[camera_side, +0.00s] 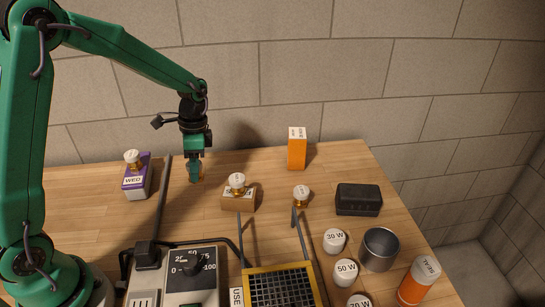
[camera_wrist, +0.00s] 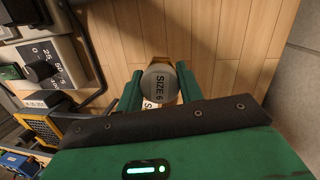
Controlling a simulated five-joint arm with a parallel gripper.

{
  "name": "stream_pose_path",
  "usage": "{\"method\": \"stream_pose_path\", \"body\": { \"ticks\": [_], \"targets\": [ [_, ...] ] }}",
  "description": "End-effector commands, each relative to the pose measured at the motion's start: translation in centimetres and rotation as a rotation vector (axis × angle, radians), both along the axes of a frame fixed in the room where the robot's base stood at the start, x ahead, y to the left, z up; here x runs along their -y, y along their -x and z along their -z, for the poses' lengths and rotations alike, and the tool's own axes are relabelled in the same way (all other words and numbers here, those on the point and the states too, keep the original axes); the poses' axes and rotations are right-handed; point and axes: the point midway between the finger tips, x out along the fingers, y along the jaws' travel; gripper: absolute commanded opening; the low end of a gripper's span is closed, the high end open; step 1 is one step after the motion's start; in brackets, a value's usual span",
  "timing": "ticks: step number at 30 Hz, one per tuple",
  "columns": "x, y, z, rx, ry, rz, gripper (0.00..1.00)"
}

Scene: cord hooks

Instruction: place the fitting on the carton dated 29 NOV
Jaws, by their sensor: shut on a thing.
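My gripper (camera_side: 195,172) is shut on a brass fitting and holds it above the table, between the purple carton and the brown carton. In the wrist view the fitting (camera_wrist: 162,83) has a round grey face reading SIZE 6 and sits between the two fingers (camera_wrist: 160,88). In the side view the fingers mostly hide it. The purple carton (camera_side: 137,184) reads WED and bears a white-capped brass piece (camera_side: 133,158). The brown carton (camera_side: 239,203) also bears a white-capped piece (camera_side: 237,182); its label is unclear. No 29 NOV date is legible.
An orange box (camera_side: 297,152) stands at the back. A third white-capped piece (camera_side: 301,193) stands near a black case (camera_side: 358,200). A metal cup (camera_side: 379,250), several white wattage-marked pieces and an orange bottle (camera_side: 417,282) are at right. A dial unit (camera_side: 193,275) and mesh-topped frame (camera_side: 280,287) fill the front.

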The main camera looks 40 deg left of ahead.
Motion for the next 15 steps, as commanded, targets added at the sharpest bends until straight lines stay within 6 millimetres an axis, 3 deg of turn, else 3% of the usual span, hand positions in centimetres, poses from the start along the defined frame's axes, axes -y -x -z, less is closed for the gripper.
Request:
{"method": "stream_pose_path", "body": {
  "ticks": [6, 15],
  "targets": [
    [-2.8, -1.1, 1.8, 0.000, 0.012, -0.005, 0.12],
    [-3.6, -1.5, 2.3, 0.001, 0.016, -0.002, 0.12]
  ]
}}
